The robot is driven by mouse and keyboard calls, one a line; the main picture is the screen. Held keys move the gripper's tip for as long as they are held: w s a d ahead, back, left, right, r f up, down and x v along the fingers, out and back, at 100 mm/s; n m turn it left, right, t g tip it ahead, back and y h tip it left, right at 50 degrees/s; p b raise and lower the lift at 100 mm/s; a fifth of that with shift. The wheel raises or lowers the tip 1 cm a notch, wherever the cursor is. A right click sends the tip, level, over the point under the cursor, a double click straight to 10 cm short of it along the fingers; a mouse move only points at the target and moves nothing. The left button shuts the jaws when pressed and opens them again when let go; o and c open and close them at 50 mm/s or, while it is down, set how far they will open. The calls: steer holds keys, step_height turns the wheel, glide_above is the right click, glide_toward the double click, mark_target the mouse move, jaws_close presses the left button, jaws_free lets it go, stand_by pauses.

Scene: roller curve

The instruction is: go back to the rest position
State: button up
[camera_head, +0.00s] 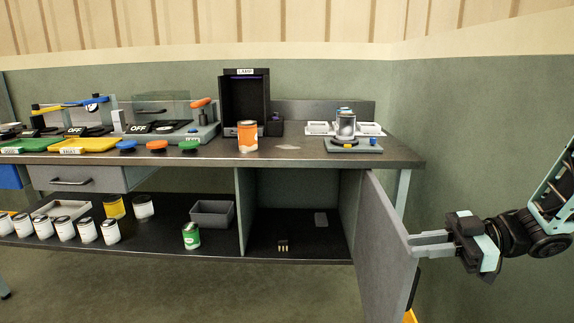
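My gripper (416,244) is at the right, level with the outer side of the open cabinet door (384,245). Its two pale grey fingers point left, with a narrow gap between them and nothing seen in it. The fingertips overlap the door's outer edge in the picture; I cannot tell whether they touch it. My arm reaches in from the right edge.
The door stands swung out from the open compartment (300,225) under the workbench (400,155). An orange-banded can (247,137) and a fixture (352,146) stand on top. Several cans and a grey bin (211,214) are on the lower shelf. A green wall (480,120) is behind my arm.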

steer(key=w+a+f+m+t+h+b, duration=0.4)
steer(key=a+f+m+t+h+b, duration=0.15)
steer(key=a+h, duration=0.45)
steer(key=s+a+f+m+g+h+b, duration=0.1)
steer(key=s+f+m+g+h+b, duration=0.2)
steer(key=s, duration=1)
steer(key=s+f+m+g+h, duration=0.2)
steer(key=s+g, duration=0.2)
steer(key=s, duration=0.9)
step_height(320, 180, up, 23)
steer(key=s+p, duration=0.1)
steer(key=p, duration=2.1)
steer(key=shift+a+f+g+p, duration=0.2)
steer(key=shift+g+p, duration=0.1)
steer(key=shift+g, duration=0.05)
